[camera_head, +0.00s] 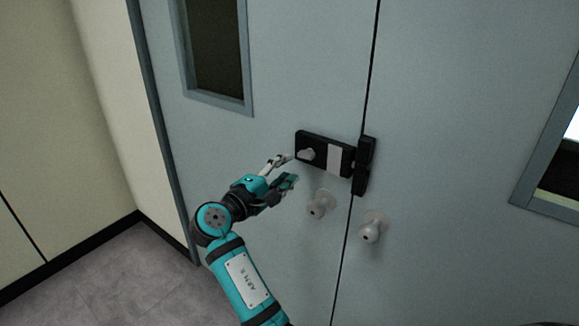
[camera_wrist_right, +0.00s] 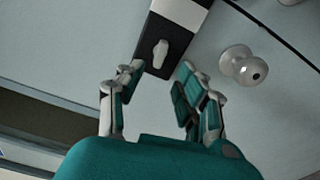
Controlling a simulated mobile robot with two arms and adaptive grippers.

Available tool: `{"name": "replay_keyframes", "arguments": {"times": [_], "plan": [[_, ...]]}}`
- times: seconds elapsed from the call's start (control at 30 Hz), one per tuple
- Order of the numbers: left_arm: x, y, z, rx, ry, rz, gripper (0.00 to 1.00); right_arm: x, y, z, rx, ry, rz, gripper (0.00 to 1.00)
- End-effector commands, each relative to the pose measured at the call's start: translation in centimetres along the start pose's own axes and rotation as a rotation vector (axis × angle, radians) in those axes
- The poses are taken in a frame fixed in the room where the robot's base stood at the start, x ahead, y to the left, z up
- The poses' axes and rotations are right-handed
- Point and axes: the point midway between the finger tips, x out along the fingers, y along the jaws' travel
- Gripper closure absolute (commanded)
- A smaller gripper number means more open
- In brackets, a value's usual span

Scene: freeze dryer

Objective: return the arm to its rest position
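My right arm (camera_head: 240,278) reaches up from the bottom of the head view toward a grey double door. My right gripper (camera_head: 288,170) is open and empty, with its fingers spread just left of and below the black lock (camera_head: 338,156) on the door. In the right wrist view the gripper (camera_wrist_right: 152,92) shows a clear gap between its two fingers. The lock's grey turn knob (camera_wrist_right: 160,54) lies ahead of that gap and does not appear gripped. My left gripper is not in view.
Two round knobs, the left knob (camera_head: 320,204) and the right knob (camera_head: 373,227), sit below the lock on either side of the door seam. Dark windows, such as the left one (camera_head: 217,60), are set in the doors. Grey floor (camera_head: 120,280) lies clear at the lower left.

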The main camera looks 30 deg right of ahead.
Motion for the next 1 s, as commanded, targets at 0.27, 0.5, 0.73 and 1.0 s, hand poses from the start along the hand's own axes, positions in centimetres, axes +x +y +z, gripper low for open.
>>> {"name": "replay_keyframes", "arguments": {"times": [0.27, 0.5, 0.73, 1.0], "plan": [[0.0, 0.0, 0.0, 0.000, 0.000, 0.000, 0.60, 0.0, 0.0, 0.0, 0.000, 0.000, 0.000, 0.63], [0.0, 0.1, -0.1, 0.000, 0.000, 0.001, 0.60, 0.1, -0.9, -0.6, -0.010, 0.020, -0.007, 0.63], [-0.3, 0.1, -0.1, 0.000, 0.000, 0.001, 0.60, -0.6, -11.8, -5.8, -0.098, 0.242, -0.122, 0.63], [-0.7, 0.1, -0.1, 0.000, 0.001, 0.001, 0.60, -4.8, -32.1, -7.8, -0.143, 0.514, -0.439, 0.63]]}}
